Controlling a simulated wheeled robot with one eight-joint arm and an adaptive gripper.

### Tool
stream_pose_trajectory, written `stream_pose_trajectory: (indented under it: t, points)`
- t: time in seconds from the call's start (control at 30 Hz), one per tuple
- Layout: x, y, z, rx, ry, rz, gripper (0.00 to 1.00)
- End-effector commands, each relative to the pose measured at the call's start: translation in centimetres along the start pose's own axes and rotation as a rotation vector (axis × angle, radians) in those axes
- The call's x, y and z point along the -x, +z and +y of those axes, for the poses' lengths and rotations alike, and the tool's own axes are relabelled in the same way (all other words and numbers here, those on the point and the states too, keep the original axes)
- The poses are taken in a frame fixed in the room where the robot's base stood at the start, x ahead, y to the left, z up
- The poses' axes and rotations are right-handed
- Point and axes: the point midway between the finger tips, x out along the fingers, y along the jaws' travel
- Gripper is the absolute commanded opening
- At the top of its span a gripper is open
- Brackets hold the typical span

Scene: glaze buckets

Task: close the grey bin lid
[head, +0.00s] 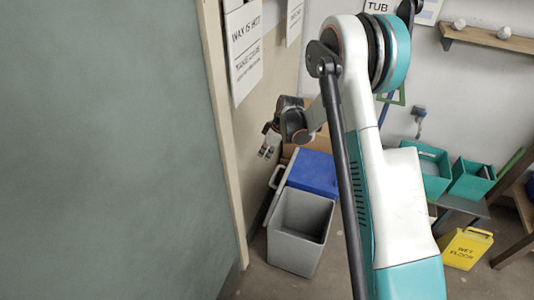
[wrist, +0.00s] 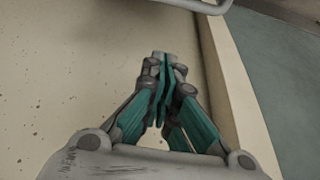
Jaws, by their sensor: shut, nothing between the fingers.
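The grey bin (head: 299,232) stands on the floor beside the wall, its top open and its inside empty as far as I can see. Its grey lid (head: 277,196) stands raised along the bin's left side, near the wall, with a loop handle (head: 275,177) at its upper end. My gripper (head: 266,153) is above the lid's upper end, close to the wall. In the wrist view my gripper (wrist: 165,62) is shut and empty in front of the beige wall. A grey bar (wrist: 180,6), perhaps the handle, crosses the top edge there. I cannot tell whether they touch.
A blue-lidded bin (head: 314,172) stands right behind the grey bin. A door frame (head: 222,130) and green panel (head: 110,150) are at left. Teal crates (head: 470,180) and a yellow wet-floor sign (head: 464,248) are at right. Floor in front of the grey bin is clear.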

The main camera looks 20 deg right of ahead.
Motion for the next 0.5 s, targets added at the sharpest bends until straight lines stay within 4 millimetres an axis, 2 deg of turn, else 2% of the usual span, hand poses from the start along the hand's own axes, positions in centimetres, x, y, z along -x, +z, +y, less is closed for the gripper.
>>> stream_pose_trajectory:
  t: [0.03, 0.4, 0.5]
  points:
    - [-1.1, 0.1, 0.0, 0.001, 0.000, 0.000, 0.00]
    - [-8.3, 0.1, 0.0, 0.001, 0.001, 0.000, 0.00]
    - [-7.1, 2.1, 0.1, -0.005, 0.002, 0.000, 0.00]
